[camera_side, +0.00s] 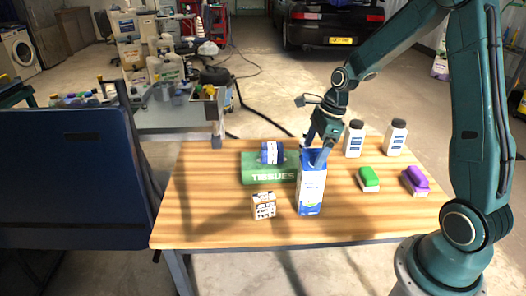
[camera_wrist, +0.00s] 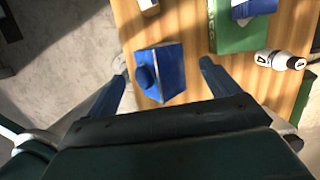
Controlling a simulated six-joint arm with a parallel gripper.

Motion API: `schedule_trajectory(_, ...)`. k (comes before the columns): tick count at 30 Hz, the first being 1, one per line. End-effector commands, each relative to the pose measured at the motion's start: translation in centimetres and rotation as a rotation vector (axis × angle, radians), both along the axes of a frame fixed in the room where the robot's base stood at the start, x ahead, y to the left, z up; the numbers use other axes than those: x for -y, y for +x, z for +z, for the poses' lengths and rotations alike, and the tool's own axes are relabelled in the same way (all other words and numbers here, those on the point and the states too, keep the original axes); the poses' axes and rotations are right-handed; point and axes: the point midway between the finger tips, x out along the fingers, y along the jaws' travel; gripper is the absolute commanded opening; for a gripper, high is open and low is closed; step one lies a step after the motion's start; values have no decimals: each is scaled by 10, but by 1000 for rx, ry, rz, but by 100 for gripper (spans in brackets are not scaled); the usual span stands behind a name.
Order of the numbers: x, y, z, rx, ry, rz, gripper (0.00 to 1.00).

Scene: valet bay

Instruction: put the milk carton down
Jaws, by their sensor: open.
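The milk carton (camera_side: 312,190) is white with a blue top and base, and stands upright on the wooden table (camera_side: 225,225) near its front. The wrist view shows its blue top and round cap (camera_wrist: 147,76) from above. My gripper (camera_side: 316,154) is at the carton's top. In the wrist view its two fingers (camera_wrist: 163,68) are spread either side of the carton, with gaps visible between each finger and the carton. The carton's lower part is hidden in the wrist view.
Behind the carton to the left is a green tissue box (camera_side: 254,178) with a blue item (camera_side: 268,152) on it. A small patterned box (camera_side: 264,206) stands left. White bottles (camera_side: 354,140) (camera_side: 395,139), a green-topped block (camera_side: 369,177) and a purple-topped block (camera_side: 414,179) stand right.

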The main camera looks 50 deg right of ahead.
Motion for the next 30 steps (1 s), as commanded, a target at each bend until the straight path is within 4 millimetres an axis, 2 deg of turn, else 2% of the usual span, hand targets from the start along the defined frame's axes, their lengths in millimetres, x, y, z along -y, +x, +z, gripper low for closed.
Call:
schedule_trajectory(9, 12, -9, 52, 6, -3, -2, 88)
schedule_trajectory(15, 17, -14, 78, 4, -2, -2, 88)
schedule_trajectory(21, 19, -17, 91, 2, -2, 0, 88)
schedule_trajectory(30, 19, -17, 93, 0, -1, 0, 88)
